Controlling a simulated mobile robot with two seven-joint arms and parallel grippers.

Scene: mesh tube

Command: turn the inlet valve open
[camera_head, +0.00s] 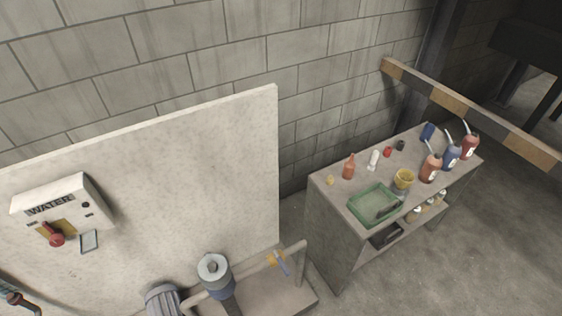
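A pipe (240,271) runs along the bottom of the view beside a pale panel. A dark red fitting or handle (17,299) shows at the lower left edge, partly cut off. No label marks either one as the inlet valve. Neither of my grippers is in view.
A grey pump or motor (163,300) and a cylindrical filter (213,271) stand at the pipe. A WATER switch box (60,208) with a red knob hangs on the panel (200,160). A cluttered workbench (335,215) stands right. Floor (470,240) is free beyond it.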

